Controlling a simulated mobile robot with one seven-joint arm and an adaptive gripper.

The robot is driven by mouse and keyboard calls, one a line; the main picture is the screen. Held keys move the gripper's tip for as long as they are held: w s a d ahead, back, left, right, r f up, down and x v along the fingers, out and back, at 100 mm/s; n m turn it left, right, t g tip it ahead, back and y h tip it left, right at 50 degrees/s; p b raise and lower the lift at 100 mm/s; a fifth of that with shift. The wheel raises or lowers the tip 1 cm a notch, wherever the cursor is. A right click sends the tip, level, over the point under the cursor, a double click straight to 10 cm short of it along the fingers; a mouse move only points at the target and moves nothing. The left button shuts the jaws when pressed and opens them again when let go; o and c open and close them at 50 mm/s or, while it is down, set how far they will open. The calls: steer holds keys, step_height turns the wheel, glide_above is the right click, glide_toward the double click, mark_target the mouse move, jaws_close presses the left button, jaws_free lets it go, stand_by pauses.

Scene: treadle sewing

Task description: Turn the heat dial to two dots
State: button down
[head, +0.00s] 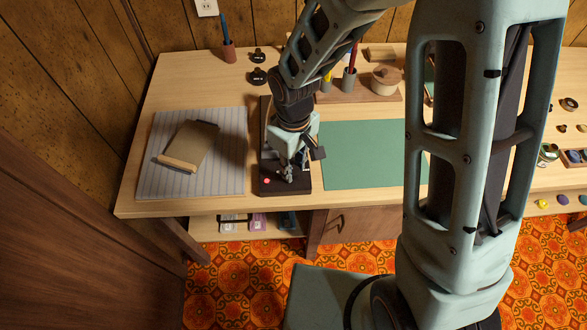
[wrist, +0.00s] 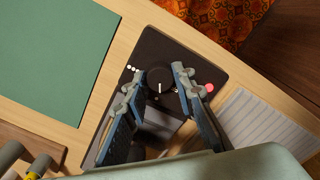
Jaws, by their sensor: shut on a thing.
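The heat dial (wrist: 160,75) is a round black knob with a white pointer line, set on a dark base plate (wrist: 170,50). In the wrist view the pointer line points toward the bottom of the picture. My gripper (wrist: 159,80) is shut on the dial, one finger on each side. In the head view my gripper (head: 291,172) is low over the plate and hides the dial.
A lit red lamp (wrist: 209,87) sits on the plate right of the dial. A green mat (head: 365,155) lies to the right in the head view. A striped cloth (head: 228,150) with a brown clipboard-like object (head: 190,146) lies left. Pen holders and a lidded pot (head: 386,80) stand behind.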

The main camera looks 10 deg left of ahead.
mark_target(294, 170)
steer(key=m+b, duration=0.2)
steer(key=m, duration=0.3)
steer(key=shift+m, duration=0.3)
steer(key=m+b, duration=0.1)
steer(key=m, duration=0.3)
steer(key=shift+m+b, duration=0.4)
steer(key=shift+m, duration=0.3)
steer(key=c, duration=1.6)
jaws_free()
steer(key=shift+r, duration=0.1)
step_height(294, 170, up, 12)
steer(key=shift+w, duration=0.1)
